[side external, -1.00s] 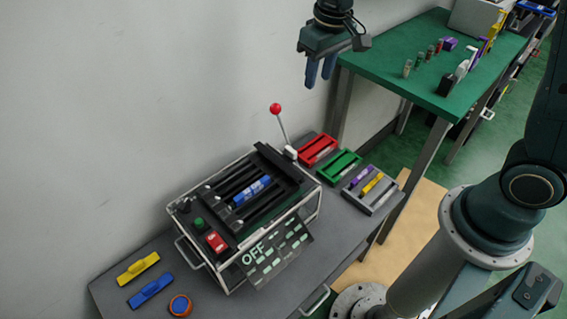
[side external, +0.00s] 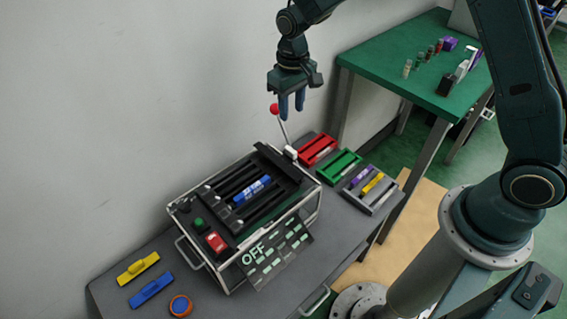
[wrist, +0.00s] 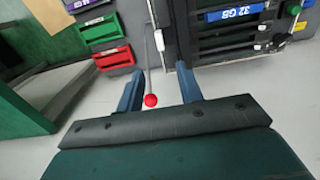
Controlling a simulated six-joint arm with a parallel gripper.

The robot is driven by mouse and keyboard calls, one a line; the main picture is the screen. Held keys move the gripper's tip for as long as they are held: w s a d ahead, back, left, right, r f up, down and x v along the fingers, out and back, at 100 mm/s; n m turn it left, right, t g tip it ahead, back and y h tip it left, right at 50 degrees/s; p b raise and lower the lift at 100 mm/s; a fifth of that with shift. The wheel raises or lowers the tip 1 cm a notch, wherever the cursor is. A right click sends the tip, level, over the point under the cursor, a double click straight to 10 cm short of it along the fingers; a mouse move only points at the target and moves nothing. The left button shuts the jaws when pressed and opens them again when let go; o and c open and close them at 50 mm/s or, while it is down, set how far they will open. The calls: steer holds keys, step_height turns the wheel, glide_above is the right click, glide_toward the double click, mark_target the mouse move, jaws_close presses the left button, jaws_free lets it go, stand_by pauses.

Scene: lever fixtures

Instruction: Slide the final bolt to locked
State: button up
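The lever fixture is a framed box (side external: 228,262) on the grey table, with dark parallel slots and a blue labelled piece (side external: 252,189) in its top. A lever with a red ball knob (side external: 274,108) rises from a white block (side external: 290,152) at its far right corner. The knob also shows in the wrist view (wrist: 150,100). My gripper (side external: 291,112) points down beside the knob, fingers apart and empty. In the wrist view the lever shows between the open fingers (wrist: 160,68); contact cannot be told. Which part is the final bolt is not clear.
A panel reading OFF (side external: 277,252) hangs at the box's front. Red (side external: 317,149), green (side external: 338,165) and grey (side external: 388,200) trays lie to the right. Yellow (side external: 138,268) and blue (side external: 151,290) handled pieces lie left. A green table (side external: 400,70) stands behind; a wall is alongside.

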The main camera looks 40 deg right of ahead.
mark_target(291, 149)
step_height(291, 149, down, 14)
steer(key=shift+r, duration=0.25)
stand_by(0.5)
jaws_close()
